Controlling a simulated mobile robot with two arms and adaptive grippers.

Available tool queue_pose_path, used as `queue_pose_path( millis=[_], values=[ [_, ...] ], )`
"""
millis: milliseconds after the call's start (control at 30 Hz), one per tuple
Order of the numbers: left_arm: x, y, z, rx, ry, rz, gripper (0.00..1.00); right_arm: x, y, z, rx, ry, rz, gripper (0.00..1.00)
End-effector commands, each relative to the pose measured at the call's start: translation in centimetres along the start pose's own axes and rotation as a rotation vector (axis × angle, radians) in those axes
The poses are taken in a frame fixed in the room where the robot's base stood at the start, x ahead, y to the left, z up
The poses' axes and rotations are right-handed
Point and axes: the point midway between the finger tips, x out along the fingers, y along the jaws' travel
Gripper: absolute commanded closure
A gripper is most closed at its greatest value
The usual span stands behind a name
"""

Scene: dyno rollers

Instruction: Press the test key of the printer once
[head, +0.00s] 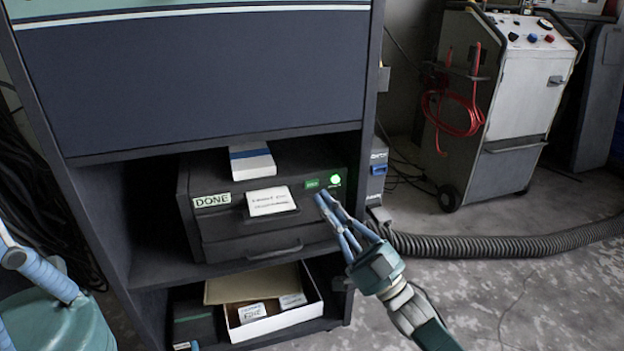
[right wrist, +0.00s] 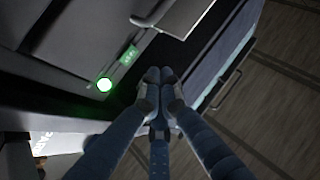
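The printer (head: 222,222) is a dark box on the cabinet's middle shelf, with a DONE label at its front left and a printed paper slip (head: 271,201) on its front. A round green light (head: 335,180), lit brightly, is at its front right beside a small green label (head: 311,184). The light also shows in the right wrist view (right wrist: 104,85); the label's words are too small to read. My right gripper (head: 323,198) is shut and empty, its fingertips together just below the green light and label. In the right wrist view its tips (right wrist: 158,75) are apart from the light.
A white and blue box (head: 252,162) lies on the printer. An open carton (head: 275,316) sits on the shelf below. The cabinet's right side post (head: 368,110) stands close to my right gripper. A wheeled machine (head: 525,95) and a thick hose (head: 500,245) are at the right.

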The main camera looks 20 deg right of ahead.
Motion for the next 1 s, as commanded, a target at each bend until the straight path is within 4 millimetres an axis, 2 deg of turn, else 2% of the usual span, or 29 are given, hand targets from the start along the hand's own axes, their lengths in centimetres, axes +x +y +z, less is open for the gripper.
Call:
queue_pose_path(
  millis=[300,1000],
  values=[
    [-0.5,-0.1,0.2,-0.006,-0.036,-0.015,1.00,-1.6,-1.2,-1.2,0.001,0.000,0.000,1.00],
    [-0.5,-0.1,0.1,-0.006,-0.033,-0.014,1.00,-1.6,-1.2,-1.2,0.000,0.000,0.000,1.00]
  ],
)
